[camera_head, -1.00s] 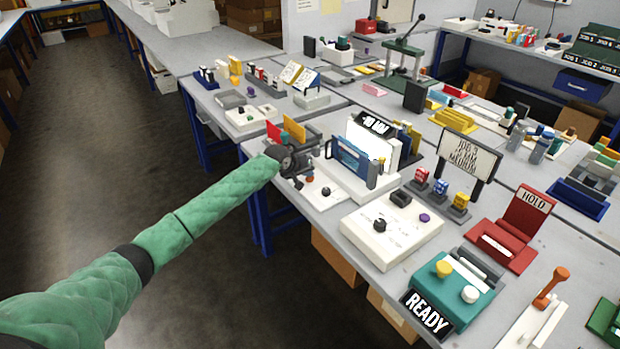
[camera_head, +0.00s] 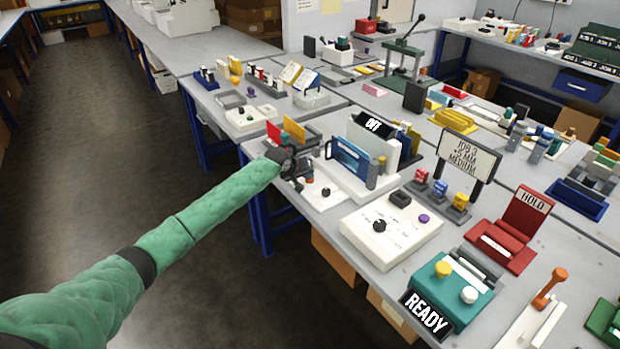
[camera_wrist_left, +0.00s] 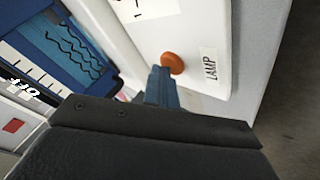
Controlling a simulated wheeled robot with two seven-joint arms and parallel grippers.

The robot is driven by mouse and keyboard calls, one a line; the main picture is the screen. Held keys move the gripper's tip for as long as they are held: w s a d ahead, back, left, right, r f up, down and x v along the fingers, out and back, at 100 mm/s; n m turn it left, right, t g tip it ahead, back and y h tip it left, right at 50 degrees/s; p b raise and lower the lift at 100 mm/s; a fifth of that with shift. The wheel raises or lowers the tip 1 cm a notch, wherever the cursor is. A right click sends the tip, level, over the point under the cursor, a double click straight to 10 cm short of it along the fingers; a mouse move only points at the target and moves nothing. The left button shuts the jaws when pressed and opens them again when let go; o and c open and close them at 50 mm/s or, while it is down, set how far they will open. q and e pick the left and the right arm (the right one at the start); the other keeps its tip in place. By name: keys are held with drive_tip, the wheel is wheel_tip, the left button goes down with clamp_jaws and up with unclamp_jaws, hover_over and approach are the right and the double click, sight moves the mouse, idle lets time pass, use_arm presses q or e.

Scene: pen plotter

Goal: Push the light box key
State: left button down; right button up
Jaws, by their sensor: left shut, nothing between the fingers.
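The light box (camera_head: 388,152) stands on the bench in the head view, a grey upright panel behind a blue frame. Its black sign (camera_head: 374,124) reads OFF. In the left wrist view an orange round key (camera_wrist_left: 173,63) sits on a white plate beside a LAMP label (camera_wrist_left: 209,65). My left gripper (camera_head: 298,182) points down over the small white unit left of the light box. In the left wrist view its shut, empty fingertips (camera_wrist_left: 159,80) are right beside the orange key; I cannot tell whether they touch it. My right gripper is not in view.
Red and yellow cards (camera_head: 294,129) stand just behind my left gripper. The bench's near edge lies below my left wrist.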

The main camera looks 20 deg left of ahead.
sight(308, 181)
use_arm(q)
drive_tip(key=shift+r+p, duration=0.25)
drive_tip(key=shift+p, duration=0.15)
drive_tip(key=shift+r, duration=0.1)
drive_tip(key=shift+r+p, duration=2.35)
drive_tip(key=shift+r, duration=0.6)
